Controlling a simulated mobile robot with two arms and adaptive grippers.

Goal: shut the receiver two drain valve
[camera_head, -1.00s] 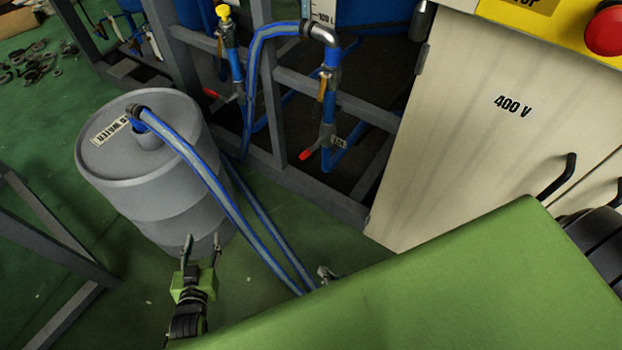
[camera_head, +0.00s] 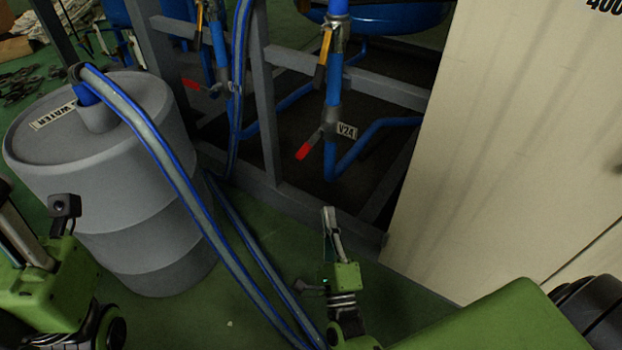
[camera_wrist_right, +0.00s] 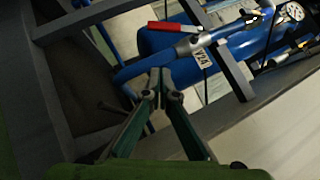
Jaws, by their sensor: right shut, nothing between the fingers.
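The drain valve labelled V24 (camera_head: 330,131) sits low on a vertical blue pipe in the head view. Its red-tipped lever (camera_head: 306,150) slants down and left from the pipe. In the wrist view the red lever (camera_wrist_right: 172,27) shows beyond the fingertips, with the V24 tag (camera_wrist_right: 202,58) near it. My right gripper (camera_head: 328,211) is shut and empty, below the lever and apart from it. In the wrist view its fingertips (camera_wrist_right: 160,77) meet short of the valve. My left arm (camera_head: 45,290) shows at the left edge; its finger state is unclear.
Another red-handled valve (camera_head: 192,85) is to the left. A yellow-handled valve (camera_head: 323,60) sits above V24 on the same pipe. Grey frame bars (camera_head: 340,215) run around the valve. A grey water drum (camera_head: 140,215) and blue-grey hoses (camera_head: 185,190) are left, a cream cabinet (camera_head: 500,150) right.

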